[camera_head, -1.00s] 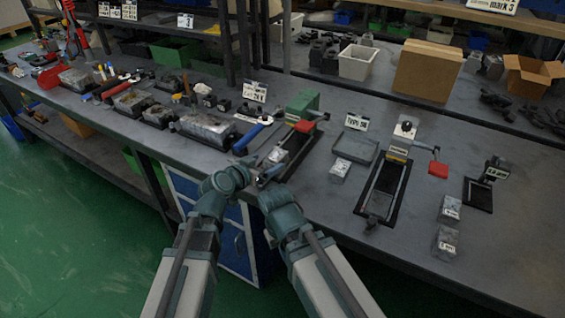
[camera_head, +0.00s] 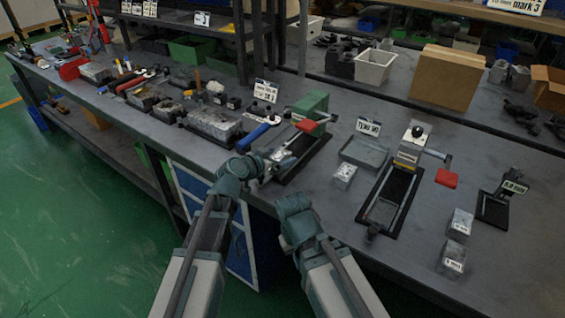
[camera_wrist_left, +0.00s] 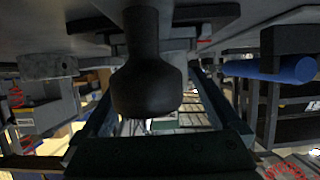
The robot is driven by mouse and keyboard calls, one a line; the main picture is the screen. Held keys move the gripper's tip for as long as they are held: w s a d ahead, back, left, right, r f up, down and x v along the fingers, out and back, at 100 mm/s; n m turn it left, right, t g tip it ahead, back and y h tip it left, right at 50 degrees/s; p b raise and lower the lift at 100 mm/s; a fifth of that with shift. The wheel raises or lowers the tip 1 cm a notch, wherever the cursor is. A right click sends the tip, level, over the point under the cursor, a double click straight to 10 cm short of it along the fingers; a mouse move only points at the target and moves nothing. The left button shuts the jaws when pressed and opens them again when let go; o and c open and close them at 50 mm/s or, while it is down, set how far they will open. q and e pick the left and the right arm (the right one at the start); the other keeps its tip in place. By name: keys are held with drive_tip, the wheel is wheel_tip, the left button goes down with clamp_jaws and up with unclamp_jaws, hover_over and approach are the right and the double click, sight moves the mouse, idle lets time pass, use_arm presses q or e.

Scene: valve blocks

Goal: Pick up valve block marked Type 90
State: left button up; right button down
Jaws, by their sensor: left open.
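A small grey metal block (camera_head: 344,176) with a pale label stands in front of a shallow grey tray (camera_head: 364,152); a sign (camera_head: 368,126) reading like "TYPE 90" stands behind the tray. The block's own marking is too small to read. Two more labelled blocks stand at the right, one (camera_head: 460,223) behind the other (camera_head: 452,258). My left gripper (camera_head: 270,166) is open and empty near the table's front edge, left of the first block, beside the green clamp fixture. In the left wrist view a grey block (camera_wrist_left: 48,66) shows at the left. My right gripper (camera_head: 294,208) is near the edge; its jaws are unclear.
The green clamp fixture (camera_head: 310,105) with a red part stands behind my left gripper, with a blue handle (camera_head: 258,131) to its left. A black-based fixture (camera_head: 393,200) with a red handle (camera_head: 446,178) is right of the tray. A cardboard box (camera_head: 447,78) stands behind.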

use_arm(q)
clamp_jaws()
idle(0.3)
drive_tip(key=shift+r, duration=0.1)
